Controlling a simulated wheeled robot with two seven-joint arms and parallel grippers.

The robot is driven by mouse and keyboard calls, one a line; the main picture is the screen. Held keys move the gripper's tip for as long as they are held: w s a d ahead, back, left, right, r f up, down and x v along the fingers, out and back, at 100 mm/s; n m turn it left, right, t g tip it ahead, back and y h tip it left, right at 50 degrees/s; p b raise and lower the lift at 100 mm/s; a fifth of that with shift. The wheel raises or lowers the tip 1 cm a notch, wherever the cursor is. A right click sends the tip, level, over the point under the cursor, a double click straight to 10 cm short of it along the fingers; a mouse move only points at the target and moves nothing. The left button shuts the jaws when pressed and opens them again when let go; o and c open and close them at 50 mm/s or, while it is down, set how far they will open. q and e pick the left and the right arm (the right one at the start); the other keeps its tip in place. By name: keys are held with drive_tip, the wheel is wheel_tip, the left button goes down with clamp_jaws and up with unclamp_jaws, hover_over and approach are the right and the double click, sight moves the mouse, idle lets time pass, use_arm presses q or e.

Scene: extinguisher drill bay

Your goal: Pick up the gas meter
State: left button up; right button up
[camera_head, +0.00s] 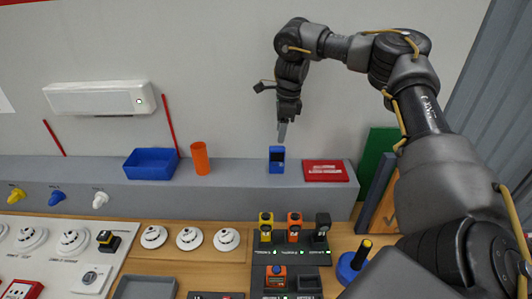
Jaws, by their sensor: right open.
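A small blue device with a dark screen (277,160), which looks like the gas meter, stands upright on the grey ledge (230,186) near the middle. My right gripper (282,134) points down just above it, apart from it by a small gap. The gripper is open and empty; its fingers are seen nearly edge-on. My left gripper is not in view.
An orange cup (200,158) and a blue bin (150,163) stand left of the device; a red box (326,171) lies close on its right. Yellow (265,226), orange (294,225) and black (321,226) devices stand on a dark rack below. The wall is close behind.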

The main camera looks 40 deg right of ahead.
sight(277, 155)
drive_tip(key=shift+w, duration=0.55)
drive_tip(key=shift+w+f, duration=0.15)
drive_tip(key=shift+w, duration=0.15)
drive_tip(key=shift+s+f, duration=0.1)
drive_tip(key=shift+f, duration=0.25)
drive_tip(key=f, duration=0.2)
drive_tip(key=s+f, duration=0.1)
drive_tip(key=f, duration=0.1)
drive_tip(key=shift+w+f, duration=0.25)
drive_tip(key=shift+w+a+f, duration=0.1)
drive_tip(key=shift+w+f, duration=0.05)
drive_tip(key=shift+s+f+p, duration=0.2)
drive_tip(key=shift+p, duration=0.1)
wheel_tip(277, 155, down, 4)
drive_tip(key=shift+w+a+f+p, duration=0.1)
drive_tip(key=shift+f+p, duration=0.05)
drive_tip(key=shift+p, duration=1.05)
drive_tip(key=shift+f, duration=0.15)
drive_tip(key=shift+a, duration=0.1)
drive_tip(key=shift+c, duration=1.3)
clamp_jaws()
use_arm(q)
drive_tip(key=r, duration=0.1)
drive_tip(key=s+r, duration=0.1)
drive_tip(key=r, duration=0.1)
